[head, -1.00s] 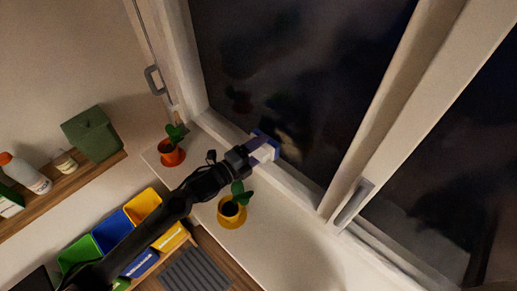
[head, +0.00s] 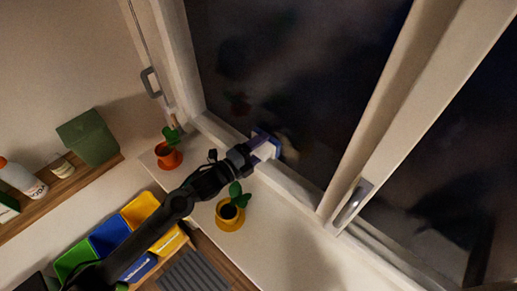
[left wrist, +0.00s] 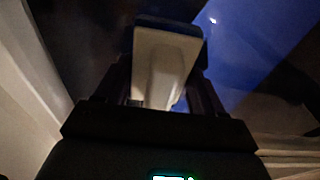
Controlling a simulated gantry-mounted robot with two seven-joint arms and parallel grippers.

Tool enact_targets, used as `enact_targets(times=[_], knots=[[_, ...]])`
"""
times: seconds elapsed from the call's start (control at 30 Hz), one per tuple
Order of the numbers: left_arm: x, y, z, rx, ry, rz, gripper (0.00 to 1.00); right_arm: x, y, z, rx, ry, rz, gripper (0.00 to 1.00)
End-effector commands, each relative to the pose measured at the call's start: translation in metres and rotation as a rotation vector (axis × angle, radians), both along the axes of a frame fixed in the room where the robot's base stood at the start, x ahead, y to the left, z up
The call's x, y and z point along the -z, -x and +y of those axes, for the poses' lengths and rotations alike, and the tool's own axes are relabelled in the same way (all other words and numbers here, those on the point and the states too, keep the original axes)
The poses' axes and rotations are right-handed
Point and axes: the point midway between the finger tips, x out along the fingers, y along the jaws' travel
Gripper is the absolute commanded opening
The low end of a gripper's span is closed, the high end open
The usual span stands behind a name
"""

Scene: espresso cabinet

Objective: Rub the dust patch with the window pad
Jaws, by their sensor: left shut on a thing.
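The window pad (head: 270,142) is blue with a pale handle. It is at the lower left part of the dark window pane (head: 300,75), just above the bottom frame. It looks against the glass, but I cannot tell whether it touches. My left gripper (head: 257,149) is shut on the handle, which fills the space between the fingers in the left wrist view (left wrist: 160,85). A faint pale smudge shows on the pane just right of the pad; I cannot tell whether it is the dust patch or a reflection. My right gripper is not in view.
On the sill (head: 270,235), an orange pot (head: 168,158) and a yellow pot (head: 229,217) with plants flank my left arm. A window handle (head: 352,203) is on the frame to the right. Coloured bins (head: 108,234) are below my arm. The sill's right part is clear.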

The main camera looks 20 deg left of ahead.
Motion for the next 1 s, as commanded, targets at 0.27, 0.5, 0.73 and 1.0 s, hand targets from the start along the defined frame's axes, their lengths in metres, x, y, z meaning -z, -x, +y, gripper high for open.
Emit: enact_targets(times=[0.27, 0.5, 0.73, 1.0], knots=[[0.0, -0.004, -0.002, 0.001, 0.0, 0.0, 0.44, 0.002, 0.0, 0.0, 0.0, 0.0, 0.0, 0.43], [-0.001, -0.002, -0.008, 0.001, 0.001, 0.0, 0.44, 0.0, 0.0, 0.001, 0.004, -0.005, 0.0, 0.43], [-0.001, 0.006, -0.023, 0.001, 0.002, 0.0, 0.44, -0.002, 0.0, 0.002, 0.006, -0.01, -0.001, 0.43], [0.0, 0.012, -0.037, 0.0, 0.001, 0.0, 0.44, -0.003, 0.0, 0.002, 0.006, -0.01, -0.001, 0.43]])
